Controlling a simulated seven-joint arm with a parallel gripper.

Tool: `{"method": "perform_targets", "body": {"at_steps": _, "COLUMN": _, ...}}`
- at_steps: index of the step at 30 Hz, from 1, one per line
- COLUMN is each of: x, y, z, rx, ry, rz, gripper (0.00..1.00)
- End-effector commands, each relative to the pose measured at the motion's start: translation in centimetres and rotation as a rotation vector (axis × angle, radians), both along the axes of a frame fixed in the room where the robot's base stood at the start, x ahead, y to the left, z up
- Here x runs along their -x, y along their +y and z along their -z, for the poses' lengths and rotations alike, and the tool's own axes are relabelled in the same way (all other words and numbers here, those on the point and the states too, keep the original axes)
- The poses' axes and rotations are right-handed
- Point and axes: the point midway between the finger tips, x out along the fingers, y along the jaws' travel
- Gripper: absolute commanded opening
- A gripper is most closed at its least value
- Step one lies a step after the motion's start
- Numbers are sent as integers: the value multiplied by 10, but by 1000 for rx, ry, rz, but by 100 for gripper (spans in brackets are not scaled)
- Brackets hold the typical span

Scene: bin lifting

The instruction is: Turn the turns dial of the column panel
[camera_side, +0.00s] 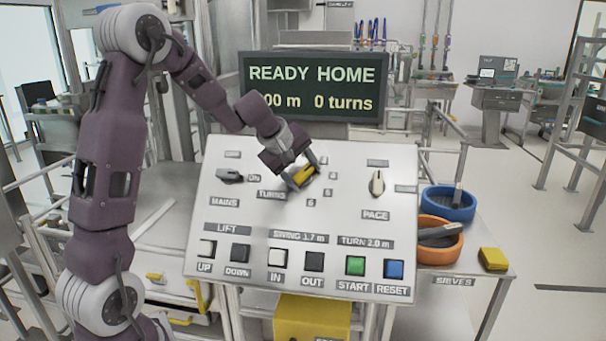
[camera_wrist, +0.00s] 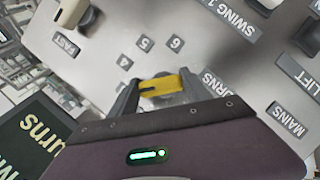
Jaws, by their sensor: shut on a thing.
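The column panel (camera_side: 228,208) is a light sloped board with knobs and several push buttons. The turns dial (camera_side: 303,176) is yellow and sits at the upper middle of the panel, beside the TURNS label. My gripper (camera_side: 305,172) reaches it from the upper left and is shut on it. In the wrist view the yellow dial (camera_wrist: 163,85) lies between the two fingers of my gripper (camera_wrist: 165,95), with a dark mark on its left end. Number labels such as 4, 5 and 6 surround the dial. The display (camera_side: 314,87) reads READY HOME and 0 turns.
The MAINS knob (camera_side: 230,176) is left of the dial and the PACE knob (camera_side: 377,183) is right. Buttons, including green START (camera_side: 355,266) and blue RESET (camera_side: 393,269), line the lower edge. Blue (camera_side: 448,203) and orange (camera_side: 435,240) sieves stand at right.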

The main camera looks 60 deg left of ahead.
Motion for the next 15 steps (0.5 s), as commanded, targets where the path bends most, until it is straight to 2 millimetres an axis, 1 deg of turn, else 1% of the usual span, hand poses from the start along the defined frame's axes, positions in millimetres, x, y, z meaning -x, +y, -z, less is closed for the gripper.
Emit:
{"method": "perform_targets", "body": {"at_steps": 12, "x": 0, "y": 0, "z": -1, "rx": 0, "ry": -5, "rz": -3, "gripper": 16}}
{"method": "perform_targets", "body": {"at_steps": 13, "x": 0, "y": 0, "z": -1, "rx": 0, "ry": -5, "rz": -3, "gripper": 62}}
{"method": "perform_targets", "body": {"at_steps": 15, "x": 0, "y": 0, "z": -1, "rx": 1, "ry": -4, "rz": -2, "gripper": 76}}
